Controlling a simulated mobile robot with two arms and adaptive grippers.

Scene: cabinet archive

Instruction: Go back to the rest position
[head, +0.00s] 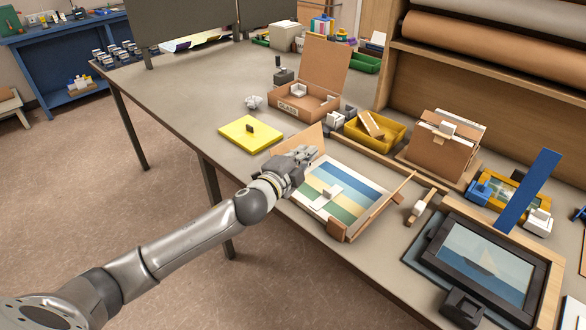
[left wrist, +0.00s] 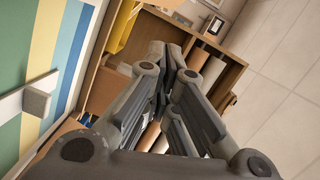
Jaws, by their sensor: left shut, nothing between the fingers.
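My left gripper (head: 306,155) reaches in from the left over the near side of the workbench (head: 207,128). Its fingers are shut with nothing between them, beside the upper left corner of a box or folder holding a striped picture (head: 345,188). In the left wrist view the fingers (left wrist: 172,62) are together and point toward the shelf (left wrist: 228,72), with the striped picture (left wrist: 40,60) at the left. I cannot tell whether the gripper touches the box. My right gripper is not in view.
A yellow block (head: 250,136) and an open cardboard box (head: 290,108) lie beyond the gripper. A yellow bin (head: 392,137), a file holder (head: 437,160) and a framed boat picture (head: 485,262) stand to the right. Open floor (head: 150,200) lies left of the bench.

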